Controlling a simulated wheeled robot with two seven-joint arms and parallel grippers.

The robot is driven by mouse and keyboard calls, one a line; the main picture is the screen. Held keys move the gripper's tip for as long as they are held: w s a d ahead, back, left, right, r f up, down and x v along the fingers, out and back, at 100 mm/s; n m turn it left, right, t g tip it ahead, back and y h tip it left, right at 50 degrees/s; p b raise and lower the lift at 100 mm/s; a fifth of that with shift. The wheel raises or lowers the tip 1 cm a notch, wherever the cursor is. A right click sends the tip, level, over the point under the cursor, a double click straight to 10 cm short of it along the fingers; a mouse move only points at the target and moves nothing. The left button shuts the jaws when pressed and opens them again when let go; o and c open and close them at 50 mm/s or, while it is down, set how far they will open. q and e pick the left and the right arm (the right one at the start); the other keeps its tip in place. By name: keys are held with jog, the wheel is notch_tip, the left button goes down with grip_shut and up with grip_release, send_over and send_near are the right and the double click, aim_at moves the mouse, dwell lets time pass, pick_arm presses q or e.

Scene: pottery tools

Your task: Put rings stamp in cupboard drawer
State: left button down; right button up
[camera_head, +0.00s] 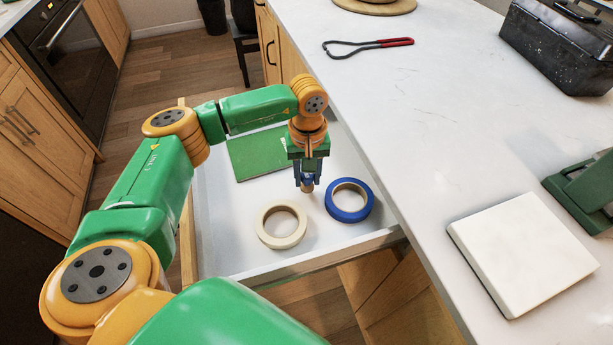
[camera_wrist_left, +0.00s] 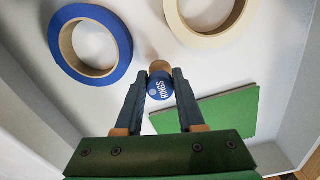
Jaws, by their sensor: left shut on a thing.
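The rings stamp (camera_wrist_left: 160,84) is a small wooden piece with a blue end lettered "RINGS". My left gripper (camera_head: 307,182) is shut on it; the left wrist view shows its two fingers (camera_wrist_left: 160,92) on either side of the blue end. In the head view the stamp's wooden end (camera_head: 307,188) shows just below the fingertips. The gripper points down inside the open cupboard drawer (camera_head: 228,240), over its white floor. I cannot tell whether the stamp touches the floor. My right gripper is not in view.
In the drawer lie a blue tape roll (camera_head: 349,216), a cream tape roll (camera_head: 281,243) and a green board (camera_head: 245,160). The counter holds a red-handled tool (camera_head: 368,44), a white slab (camera_head: 523,252), a black toolbox (camera_head: 560,45) and a green object (camera_head: 585,190).

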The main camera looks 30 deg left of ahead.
aim_at(308, 175)
pick_arm(q)
jog(key=shift+f, duration=0.8)
jog(key=c, duration=0.5)
grip_release()
notch_tip(308, 175, up, 12)
jog(key=shift+f+b, duration=0.2)
jog(key=shift+b, duration=0.55)
jog(key=shift+r, duration=0.3)
